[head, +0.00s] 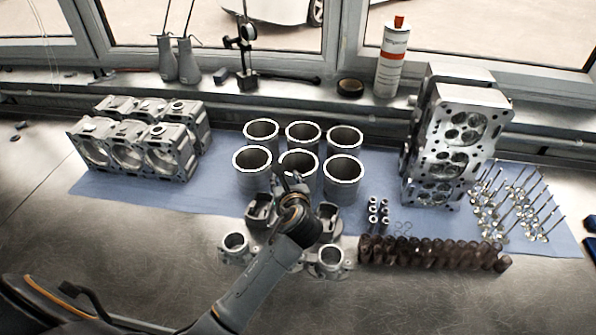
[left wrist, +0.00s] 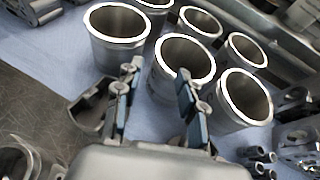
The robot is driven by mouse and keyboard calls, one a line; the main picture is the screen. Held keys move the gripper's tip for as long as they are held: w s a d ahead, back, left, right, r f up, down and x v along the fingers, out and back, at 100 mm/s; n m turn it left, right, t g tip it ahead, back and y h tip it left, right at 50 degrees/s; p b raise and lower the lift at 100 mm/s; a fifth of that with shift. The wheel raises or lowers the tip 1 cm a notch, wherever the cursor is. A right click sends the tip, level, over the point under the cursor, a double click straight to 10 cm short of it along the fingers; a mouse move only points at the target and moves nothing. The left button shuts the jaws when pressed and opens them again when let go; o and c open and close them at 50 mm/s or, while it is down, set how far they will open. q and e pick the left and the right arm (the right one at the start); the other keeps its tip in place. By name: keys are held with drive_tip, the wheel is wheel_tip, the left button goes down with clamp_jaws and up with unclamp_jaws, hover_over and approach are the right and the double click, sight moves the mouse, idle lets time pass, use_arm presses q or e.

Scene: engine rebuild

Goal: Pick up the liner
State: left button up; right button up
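Several grey metal liners, open cylinders with bright rims, stand upright in two rows of three on a blue mat (head: 215,190). The front-row ones are the left liner (head: 252,172), the middle liner (head: 312,168) and the right liner (head: 343,178). My left gripper (head: 285,183) is at the near side of the front middle liner and partly hides it. In the left wrist view, my left gripper (left wrist: 158,78) has its fingers apart with nothing held. Its right fingertip overlaps the near wall of the middle liner (left wrist: 170,83); contact cannot be told. My right gripper is not in view.
Pistons (head: 331,258) stand around my left wrist. Engine blocks (head: 160,150) sit at the left, cylinder heads (head: 455,145) at the right, with valves (head: 515,205) beside them. A row of dark cylindrical parts (head: 430,253) lies front right.

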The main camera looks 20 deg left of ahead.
use_arm(q)
drive_tip(key=p+x, duration=0.1)
drive_tip(key=x, duration=0.8)
drive_tip(key=shift+w+a+f, duration=0.15)
drive_tip(key=shift+w+f, duration=0.05)
drive_tip(key=shift+c, duration=0.7)
clamp_jaws()
use_arm(e)
drive_tip(key=shift+s+d+r, duration=0.1)
drive_tip(key=shift+s+r, duration=0.25)
drive_tip(key=shift+r, duration=0.2)
use_arm(q)
drive_tip(key=shift+r, duration=0.1)
